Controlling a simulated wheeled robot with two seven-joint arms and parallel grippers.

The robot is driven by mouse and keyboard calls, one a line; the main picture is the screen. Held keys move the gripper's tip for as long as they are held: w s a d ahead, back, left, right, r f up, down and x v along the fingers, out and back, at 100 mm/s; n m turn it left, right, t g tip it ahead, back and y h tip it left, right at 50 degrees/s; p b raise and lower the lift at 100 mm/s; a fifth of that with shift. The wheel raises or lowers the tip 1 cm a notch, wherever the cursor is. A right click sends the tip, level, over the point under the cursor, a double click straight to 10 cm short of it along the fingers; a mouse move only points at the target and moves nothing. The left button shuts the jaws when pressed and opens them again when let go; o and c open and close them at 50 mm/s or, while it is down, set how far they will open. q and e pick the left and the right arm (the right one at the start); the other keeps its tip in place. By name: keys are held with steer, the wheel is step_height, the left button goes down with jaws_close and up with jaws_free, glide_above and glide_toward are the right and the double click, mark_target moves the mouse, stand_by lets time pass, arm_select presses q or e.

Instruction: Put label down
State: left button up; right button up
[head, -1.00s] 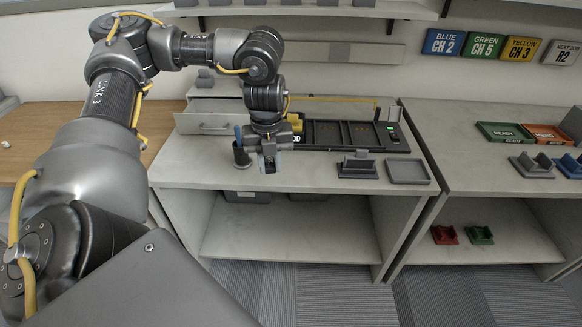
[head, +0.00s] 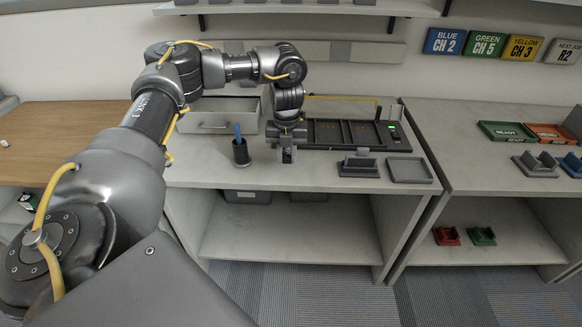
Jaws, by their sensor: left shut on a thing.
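My left gripper (head: 287,157) points down over the grey counter (head: 215,172), just in front of the dark slotted tray (head: 345,134). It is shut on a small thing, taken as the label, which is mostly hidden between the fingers. I cannot tell whether it touches the counter. My right gripper is not in view.
A dark cup (head: 240,153) with a blue pen stands left of the gripper. A grey stand (head: 358,167) and a shallow grey tray (head: 410,171) lie to the right. A grey drawer box (head: 215,115) is behind. Green (head: 505,131) and orange (head: 552,133) trays are further right.

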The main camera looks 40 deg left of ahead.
mark_target(290, 154)
arm_select(q)
steer(key=shift+w+a+f, duration=0.2)
steer(key=shift+w+f, duration=0.65)
steer(key=shift+f, duration=0.2)
steer(key=shift+w+f, duration=0.1)
steer(key=shift+w, duration=0.05)
steer(key=shift+w+f+b, duration=0.2)
steer(key=shift+f+b, duration=0.1)
steer(key=shift+f, duration=0.05)
step_height(290, 154, down, 2)
steer(key=shift+a+f+p, duration=0.1)
steer(key=shift+p, duration=0.2)
steer(key=shift+f, duration=0.45)
steer(key=o, duration=1)
steer(key=shift+c, duration=0.2)
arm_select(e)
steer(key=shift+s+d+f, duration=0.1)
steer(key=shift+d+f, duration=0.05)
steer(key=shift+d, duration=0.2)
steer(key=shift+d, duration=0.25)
